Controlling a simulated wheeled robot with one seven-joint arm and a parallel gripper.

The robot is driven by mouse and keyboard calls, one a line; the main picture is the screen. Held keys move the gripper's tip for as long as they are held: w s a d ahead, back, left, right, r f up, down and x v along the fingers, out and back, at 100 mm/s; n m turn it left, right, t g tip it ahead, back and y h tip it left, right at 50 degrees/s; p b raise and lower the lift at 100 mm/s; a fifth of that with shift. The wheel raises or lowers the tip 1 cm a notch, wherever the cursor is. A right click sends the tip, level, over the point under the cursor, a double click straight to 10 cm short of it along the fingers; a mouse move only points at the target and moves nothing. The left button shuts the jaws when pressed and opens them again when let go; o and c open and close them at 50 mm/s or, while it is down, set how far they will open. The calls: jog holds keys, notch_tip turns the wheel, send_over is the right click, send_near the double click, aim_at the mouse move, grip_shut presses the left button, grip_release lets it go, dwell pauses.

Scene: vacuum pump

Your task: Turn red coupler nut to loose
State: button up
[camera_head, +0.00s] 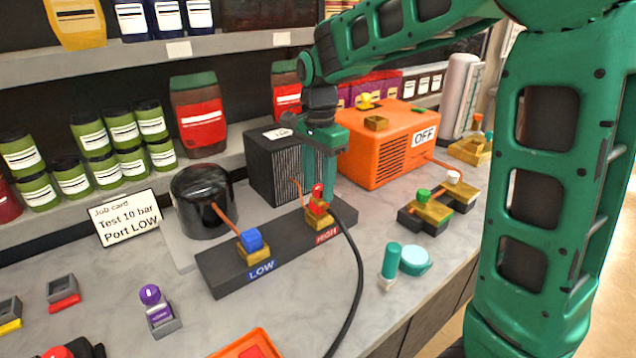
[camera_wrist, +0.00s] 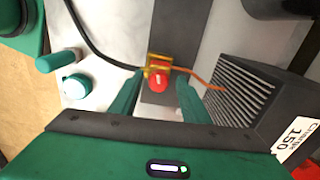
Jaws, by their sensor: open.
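The red coupler nut (camera_head: 317,196) sits on a brass fitting (camera_head: 319,217) at the HIGH end of the dark manifold bar (camera_head: 222,276). A black hose runs from this fitting toward the front. My gripper (camera_head: 320,178) hangs over the red nut, pointing down. In the wrist view the red nut (camera_wrist: 158,79) lies between my two green fingers (camera_wrist: 155,88), which are apart. Clear gaps show on both sides, and the fingers do not appear to touch the nut. I cannot tell the exact height of the fingertips against it.
A blue nut (camera_head: 251,240) sits at the LOW end of the bar. A black ribbed box (camera_head: 270,165) and an orange machine marked OFF (camera_head: 385,146) stand close behind my gripper. A job card (camera_head: 126,218) reads "Test 10 bar Port LOW". The black hose (camera_head: 357,270) crosses the counter front.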

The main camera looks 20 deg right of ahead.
jog(key=c, duration=1.1)
jog(key=shift+o, duration=0.2)
jog(key=shift+n, duration=0.3)
jog(key=n, duration=0.2)
jog(key=shift+n, duration=0.4)
jog(key=n, duration=0.8)
jog(key=shift+r, duration=0.1)
jog(key=shift+d+n, duration=0.1)
jog(key=shift+n, duration=1.7)
